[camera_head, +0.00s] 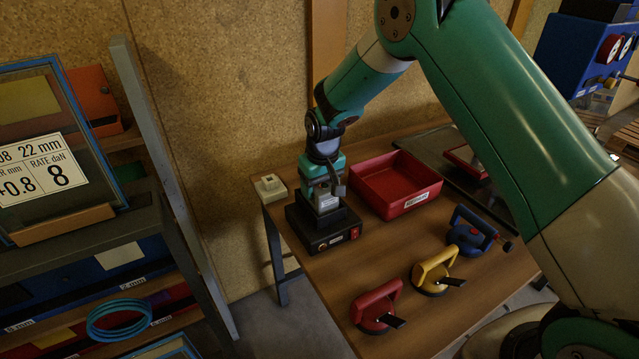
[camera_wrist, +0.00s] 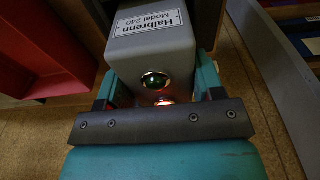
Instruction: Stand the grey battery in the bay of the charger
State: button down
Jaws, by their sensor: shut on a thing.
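The grey battery (camera_head: 326,201) is upright between the fingers of my gripper (camera_head: 324,186). The black charger (camera_head: 323,236) sits near the table's back left corner, directly under it, with a red switch on its front. The battery's lower end meets the charger's raised bay in the head view; I cannot tell how deep it sits. In the wrist view my gripper (camera_wrist: 158,85) is shut on the battery (camera_wrist: 150,48). The label "Halbrenn Model 240", a green round button and a small orange glow show there. The bay is hidden in that view.
A red tray (camera_head: 396,184) stands close right of the charger. Red (camera_head: 376,308), yellow (camera_head: 436,271) and blue (camera_head: 470,232) suction lifters lie toward the front. A small beige box (camera_head: 269,187) is behind left. A shelf rack (camera_head: 165,180) stands left of the table.

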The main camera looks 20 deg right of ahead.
jog(key=shift+f, duration=0.1)
jog(key=shift+c, duration=1.2)
grip_release()
jog(key=s+a+r+b, duration=0.1)
jog(key=s+r, duration=0.2)
jog(key=r, duration=0.5)
jog(key=s+r+b, duration=0.1)
jog(key=s+r, duration=0.2)
jog(key=r, duration=0.5)
jog(key=s+a+r+n+y, duration=0.2)
jog(key=s, duration=1.2)
jog(key=s+a+r+n+g+y, duration=0.1)
jog(key=s+r+n+y, duration=0.1)
jog(key=s, duration=1.3)
jog(key=shift+a+r+n, duration=0.35)
jog(key=shift+r+n, duration=0.05)
jog(key=shift+r, duration=0.45)
